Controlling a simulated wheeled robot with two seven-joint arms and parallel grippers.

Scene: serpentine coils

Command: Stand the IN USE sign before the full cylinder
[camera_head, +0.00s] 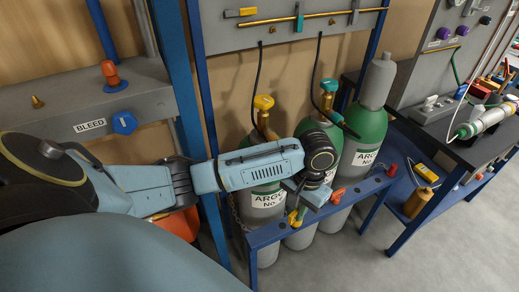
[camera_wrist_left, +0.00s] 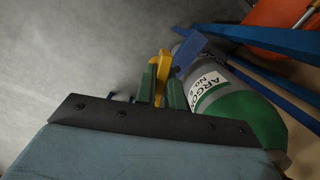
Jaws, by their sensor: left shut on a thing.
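Three green-and-grey cylinders with ARGON labels stand behind a blue rail: a left one (camera_head: 265,200), a middle one (camera_head: 318,132) and a right one (camera_head: 366,140) with a grey cap. No marking that I can read tells which is full. My left gripper (camera_head: 298,216) is low in front of the left and middle cylinders, at the rail. Its green fingers (camera_wrist_left: 162,92) are shut on a small yellow piece (camera_wrist_left: 162,70), which also shows in the head view (camera_head: 292,217). I cannot read IN USE on it. One labelled cylinder (camera_wrist_left: 225,95) is beside the fingers in the wrist view.
The blue rail (camera_head: 262,237) runs along the cylinders' front. A red piece (camera_head: 337,195) sits on it, another red piece (camera_head: 392,170) at its right end. A dark bench (camera_head: 447,146) stands to the right. Grey floor (camera_head: 375,250) in front is clear.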

